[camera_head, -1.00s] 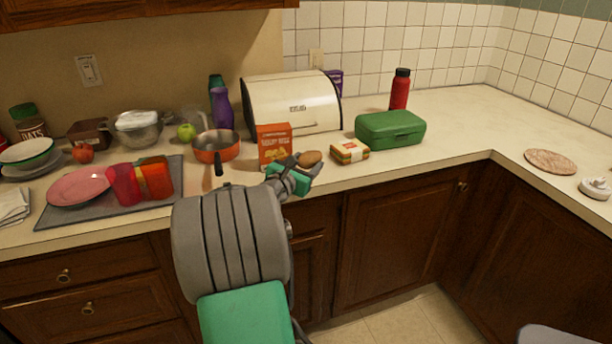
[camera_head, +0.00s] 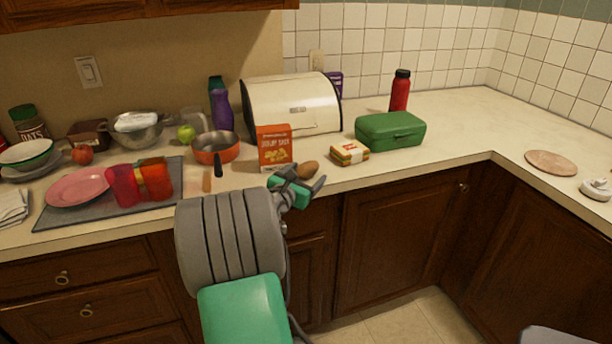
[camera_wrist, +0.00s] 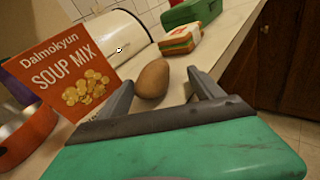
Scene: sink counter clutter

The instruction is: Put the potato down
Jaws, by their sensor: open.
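The potato (camera_head: 308,168) is brown and rests on the counter near its front edge, just right of the orange soup mix box. It also shows in the wrist view (camera_wrist: 153,79), lying just beyond my gripper, near the left finger. My gripper (camera_head: 303,184) is open and empty at the counter's front edge, a little nearer than the potato. In the wrist view its two grey fingers (camera_wrist: 160,88) are spread apart. I cannot tell whether the left finger touches the potato.
The soup mix box (camera_head: 274,147) stands upright left of the potato. A sandwich (camera_head: 350,153) and a green lunch box (camera_head: 390,130) are to the right. An orange pan (camera_head: 229,153) is further left. The counter at the right is mostly clear.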

